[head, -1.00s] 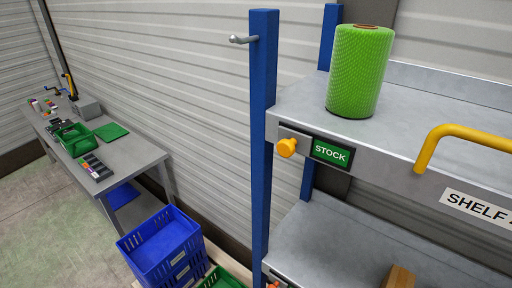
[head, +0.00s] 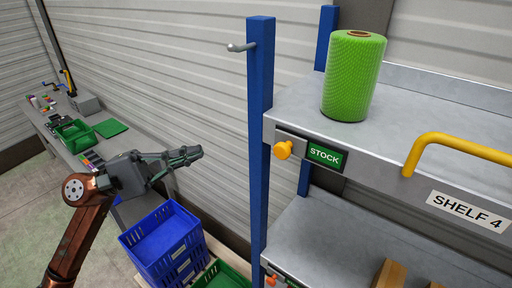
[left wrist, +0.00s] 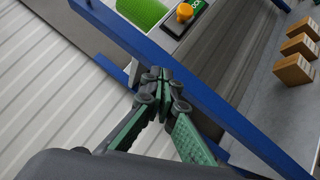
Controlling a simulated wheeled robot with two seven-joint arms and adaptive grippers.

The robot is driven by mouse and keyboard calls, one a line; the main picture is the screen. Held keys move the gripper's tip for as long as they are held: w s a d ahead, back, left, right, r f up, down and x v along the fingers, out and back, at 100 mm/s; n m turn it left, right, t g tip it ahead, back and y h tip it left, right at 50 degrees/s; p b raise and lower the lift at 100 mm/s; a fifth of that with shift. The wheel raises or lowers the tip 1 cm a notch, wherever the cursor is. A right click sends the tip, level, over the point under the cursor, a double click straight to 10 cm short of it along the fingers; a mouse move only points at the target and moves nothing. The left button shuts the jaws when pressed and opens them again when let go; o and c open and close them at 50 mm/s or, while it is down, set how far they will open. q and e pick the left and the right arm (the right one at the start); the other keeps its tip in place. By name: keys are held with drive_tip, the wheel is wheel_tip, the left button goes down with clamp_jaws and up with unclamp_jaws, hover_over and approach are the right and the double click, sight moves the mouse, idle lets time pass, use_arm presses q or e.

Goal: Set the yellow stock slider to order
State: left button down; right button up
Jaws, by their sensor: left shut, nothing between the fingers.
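The yellow stock slider (head: 283,150) is a round knob at the left end of a dark plate on the upper shelf's front edge. The green STOCK label (head: 325,155) shows to its right. In the left wrist view the yellow knob (left wrist: 185,13) is at the top, with part of the green label beside it. My left gripper (head: 198,152) is shut and empty, left of the blue post and apart from the knob. Its closed fingertips show in the left wrist view (left wrist: 158,75). My right gripper is in neither view.
The blue upright post (head: 259,140) stands between my left gripper and the slider, with a metal hook (head: 240,47) near its top. A green net roll (head: 352,75) stands on the shelf. A yellow handle (head: 455,146) juts out at right. Blue crates (head: 165,245) are stacked below my gripper.

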use_arm(q)
drive_tip(key=s+m, duration=0.1)
drive_tip(key=s+d+m, duration=0.1)
drive_tip(key=s+g, duration=0.1)
drive_tip(key=shift+d+r+m+y, duration=0.25)
drive_tip(key=shift+r+m+y, duration=0.05)
drive_tip(key=shift+r+m, duration=0.1)
drive_tip(key=shift+d, duration=0.1)
drive_tip(key=p, duration=0.7)
approach(286, 148)
drive_tip(key=shift+w+d, duration=1.9)
drive_tip(key=shift+d, duration=0.25)
drive_tip(key=shift+f, duration=0.35)
drive_tip(key=shift+w, duration=0.1)
